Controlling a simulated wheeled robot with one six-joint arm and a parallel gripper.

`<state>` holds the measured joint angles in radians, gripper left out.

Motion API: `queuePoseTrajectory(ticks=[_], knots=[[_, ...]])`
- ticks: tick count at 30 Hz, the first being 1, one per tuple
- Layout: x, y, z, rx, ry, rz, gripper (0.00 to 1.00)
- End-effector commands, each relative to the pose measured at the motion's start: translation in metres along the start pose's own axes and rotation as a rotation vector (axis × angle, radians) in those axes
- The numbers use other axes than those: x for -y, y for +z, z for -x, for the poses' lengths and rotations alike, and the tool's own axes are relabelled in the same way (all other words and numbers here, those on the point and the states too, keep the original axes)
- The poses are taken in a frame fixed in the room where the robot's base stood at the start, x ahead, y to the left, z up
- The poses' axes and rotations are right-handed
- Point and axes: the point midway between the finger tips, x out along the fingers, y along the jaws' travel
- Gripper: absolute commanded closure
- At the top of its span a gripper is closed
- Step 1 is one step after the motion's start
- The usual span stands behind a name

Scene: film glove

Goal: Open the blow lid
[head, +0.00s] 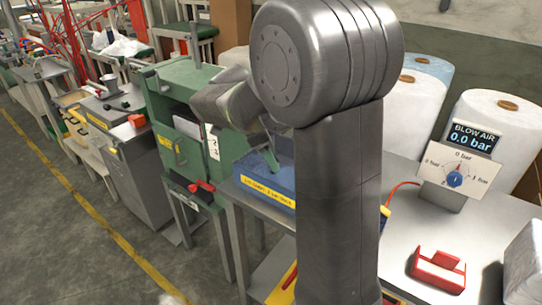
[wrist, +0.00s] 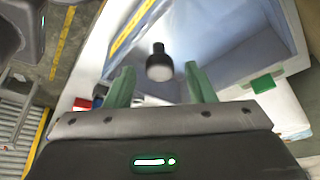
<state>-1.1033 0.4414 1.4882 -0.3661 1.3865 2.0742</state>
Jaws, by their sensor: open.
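A blue box (head: 266,188) with a yellow label stands on the bench left of my arm in the head view. In the wrist view, a bluish, see-through-looking panel (wrist: 225,40), seemingly the blow lid, carries a black knob (wrist: 159,66) with a pale end. My gripper (wrist: 161,82) is open, with one green finger on each side of the knob's line and nothing held. I cannot tell whether the fingers touch the knob. In the head view my gripper (head: 270,159) is over the blue box, mostly hidden by my arm, which also hides much of the lid.
A blow air display (head: 473,137) reads 0.0 bar above a dial panel (head: 456,174). A red holder (head: 437,268) lies on the bench at right. A green machine (head: 180,125) stands left of the box. White rolls (head: 490,125) stand behind. The floor at left is clear.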

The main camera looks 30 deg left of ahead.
Motion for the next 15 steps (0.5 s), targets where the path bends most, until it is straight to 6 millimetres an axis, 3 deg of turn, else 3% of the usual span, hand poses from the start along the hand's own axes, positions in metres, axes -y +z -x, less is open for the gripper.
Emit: queuePoseTrajectory(ticks=[11, 15], knots=[[-0.0001, -0.0002, -0.0061, 0.000, 0.000, 0.000, 0.51], [-0.0001, -0.0002, -0.0060, 0.000, 0.000, 0.000, 0.78]])
